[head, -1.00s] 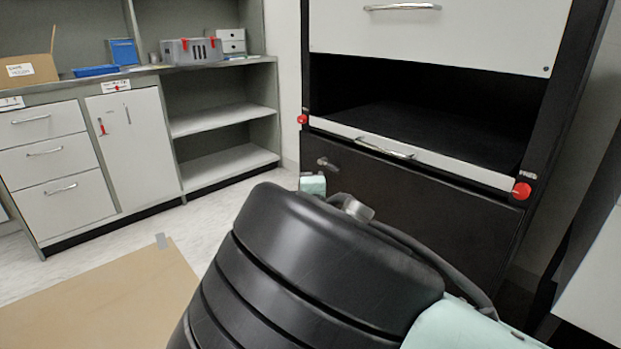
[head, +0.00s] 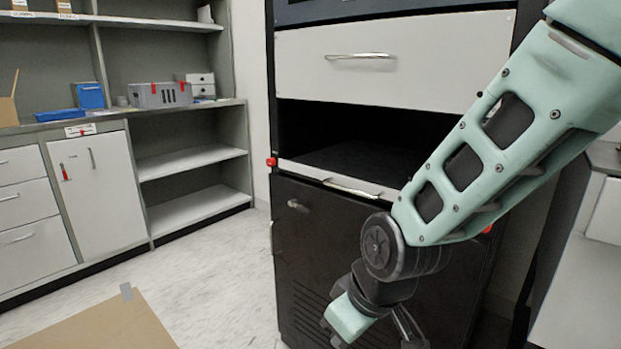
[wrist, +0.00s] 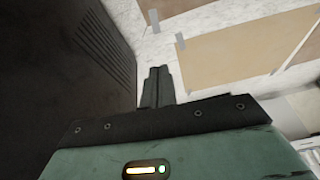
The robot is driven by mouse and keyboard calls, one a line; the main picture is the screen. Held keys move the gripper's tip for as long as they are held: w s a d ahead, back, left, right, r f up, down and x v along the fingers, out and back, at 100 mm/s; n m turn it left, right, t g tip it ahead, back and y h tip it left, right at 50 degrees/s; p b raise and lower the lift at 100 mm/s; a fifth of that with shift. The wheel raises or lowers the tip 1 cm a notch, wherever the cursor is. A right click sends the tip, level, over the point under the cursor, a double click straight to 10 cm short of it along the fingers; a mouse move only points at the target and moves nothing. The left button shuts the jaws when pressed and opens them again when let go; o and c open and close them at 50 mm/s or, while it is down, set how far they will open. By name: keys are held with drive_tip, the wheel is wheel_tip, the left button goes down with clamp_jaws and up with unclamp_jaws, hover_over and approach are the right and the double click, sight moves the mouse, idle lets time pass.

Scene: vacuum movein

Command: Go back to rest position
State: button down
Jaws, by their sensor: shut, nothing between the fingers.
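My gripper (wrist: 157,84) shows in the wrist view with its two dark fingers together and nothing between them. It points down toward the pale floor, beside the dark front of the black cabinet (wrist: 55,70). In the head view my mint-green arm comes in from the upper right and bends down in front of the black cabinet (head: 310,250). The arm's lower end reaches the bottom of the head view, where the fingertips cannot be made out clearly.
The cabinet has a closed white drawer (head: 420,60) above an open dark bay with a handled white front strip (head: 330,178). Grey shelves (head: 190,160) stand at left. Brown sheets (wrist: 240,50) are taped to the floor. Marbled floor (head: 200,280) lies clear between.

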drive_tip(key=s+d+r+m+g+h, duration=0.1)
drive_tip(key=s+d+r, duration=0.2)
drive_tip(key=s+d, duration=0.35)
drive_tip(key=s+d+r+g+h, duration=0.2)
drive_tip(key=s+d+r, duration=0.1)
drive_tip(key=s, duration=0.6)
wheel_tip(320, 180, up, 29)
drive_tip(key=p, duration=3)
drive_tip(key=shift+a+y, duration=0.15)
drive_tip(key=shift+y, duration=0.15)
